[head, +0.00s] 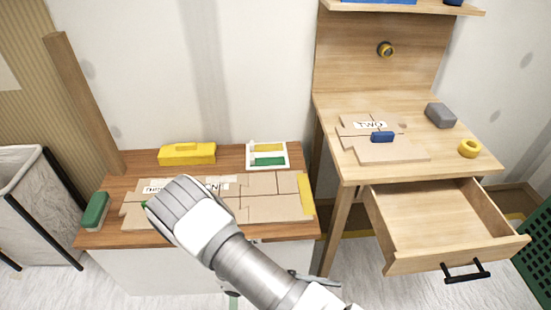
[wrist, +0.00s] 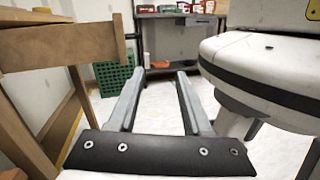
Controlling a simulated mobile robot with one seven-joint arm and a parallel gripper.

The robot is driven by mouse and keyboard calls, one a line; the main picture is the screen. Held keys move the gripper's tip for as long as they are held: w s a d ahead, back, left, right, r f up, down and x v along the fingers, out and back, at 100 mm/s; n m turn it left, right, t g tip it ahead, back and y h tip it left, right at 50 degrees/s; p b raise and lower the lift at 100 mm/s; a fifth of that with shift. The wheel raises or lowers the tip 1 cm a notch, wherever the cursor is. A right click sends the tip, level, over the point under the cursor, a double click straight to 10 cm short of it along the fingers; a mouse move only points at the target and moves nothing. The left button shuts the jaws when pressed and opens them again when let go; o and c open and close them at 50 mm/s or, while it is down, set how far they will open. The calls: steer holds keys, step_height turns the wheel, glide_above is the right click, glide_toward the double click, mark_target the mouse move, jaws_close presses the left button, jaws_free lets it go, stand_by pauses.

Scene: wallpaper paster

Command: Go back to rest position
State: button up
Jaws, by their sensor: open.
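My gripper (wrist: 159,72) is open and empty in the wrist view, with its two grey fingers apart and bare floor between and beyond them. It points across the room towards a far shelf. In the head view my white and grey arm reaches over the front of the low cabinet and bends back to the lower right. The gripper itself cannot be made out there.
The low cabinet (head: 110,240) carries cardboard pieces (head: 262,205), a yellow box (head: 187,153) and a white tray (head: 252,146). The desk's drawer (head: 440,215) stands open at right. A wooden piece (wrist: 60,46) is close on the gripper's left. A green crate (wrist: 115,80) stands beyond.

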steer(key=w+a+r+m+g+y, duration=0.25)
steer(key=r+m+y, duration=0.35)
steer(key=r+y, duration=0.45)
steer(key=s+d+r+m+t+y+p, duration=0.1)
steer(key=r+m+t+y+p, duration=0.3)
steer(key=r+p, duration=0.5)
steer(key=s+d+r+m+t+y+p, duration=0.1)
steer(key=d+r+m+t+y+p, duration=0.2)
steer(key=r, duration=2.9)
steer(key=m+t+y+p, duration=0.1)
steer(key=t+p, duration=0.3)
steer(key=p, duration=0.2)
steer(key=shift+r+t, duration=0.2)
steer(key=shift+t, duration=0.15)
steer(key=shift+d, duration=0.2)
